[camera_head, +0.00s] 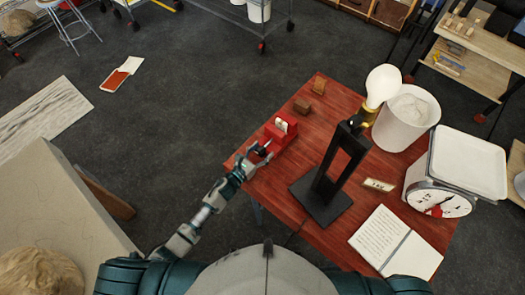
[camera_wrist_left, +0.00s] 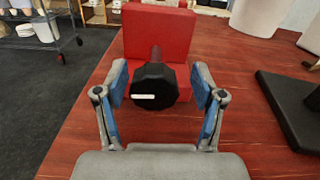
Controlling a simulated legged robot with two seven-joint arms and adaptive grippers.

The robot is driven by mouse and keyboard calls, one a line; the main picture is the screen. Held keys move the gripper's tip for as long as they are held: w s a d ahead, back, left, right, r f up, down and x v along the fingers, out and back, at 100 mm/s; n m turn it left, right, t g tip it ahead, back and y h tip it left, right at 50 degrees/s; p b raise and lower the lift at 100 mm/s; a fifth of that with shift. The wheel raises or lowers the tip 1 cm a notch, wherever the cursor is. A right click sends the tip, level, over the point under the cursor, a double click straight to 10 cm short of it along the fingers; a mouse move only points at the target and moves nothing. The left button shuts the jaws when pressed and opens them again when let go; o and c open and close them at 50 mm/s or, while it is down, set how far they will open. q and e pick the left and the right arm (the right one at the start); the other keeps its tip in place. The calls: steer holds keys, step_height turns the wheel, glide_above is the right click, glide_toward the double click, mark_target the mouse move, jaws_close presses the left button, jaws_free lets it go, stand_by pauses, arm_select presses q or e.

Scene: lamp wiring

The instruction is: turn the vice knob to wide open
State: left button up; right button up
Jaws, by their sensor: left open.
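The red vice (camera_head: 280,132) sits near the left edge of the red wooden table (camera_head: 300,200). In the left wrist view the vice (camera_wrist_left: 160,32) shows as a red block, and its black faceted knob (camera_wrist_left: 154,88) with a white mark faces me on a short shaft. My left gripper (camera_head: 254,160) is at the vice's near end. In the left wrist view my left gripper (camera_wrist_left: 160,85) is open, one finger on each side of the knob, with visible gaps to it. My right gripper is not in view.
A black lamp stand (camera_head: 328,175) with a bulb (camera_head: 382,85) stands right of the vice. A white shade (camera_head: 406,118), a scale (camera_head: 440,203) and an open notebook (camera_head: 395,240) are further right.

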arm_select(q)
steer(key=shift+a, duration=0.55)
steer(key=c, duration=0.4)
steer(key=shift+a, duration=0.2)
steer(key=c, duration=0.7)
steer(key=shift+d, duration=0.1)
steer(key=shift+s+d+r, duration=0.1)
steer(key=shift+d+r, duration=0.05)
steer(key=shift+d, duration=0.15)
steer(key=shift+n, duration=0.4)
steer(key=n, duration=0.2)
steer(key=shift+a+n, duration=0.15)
steer(key=shift+n, duration=0.15)
steer(key=n, duration=0.3)
steer(key=shift+w, duration=0.2)
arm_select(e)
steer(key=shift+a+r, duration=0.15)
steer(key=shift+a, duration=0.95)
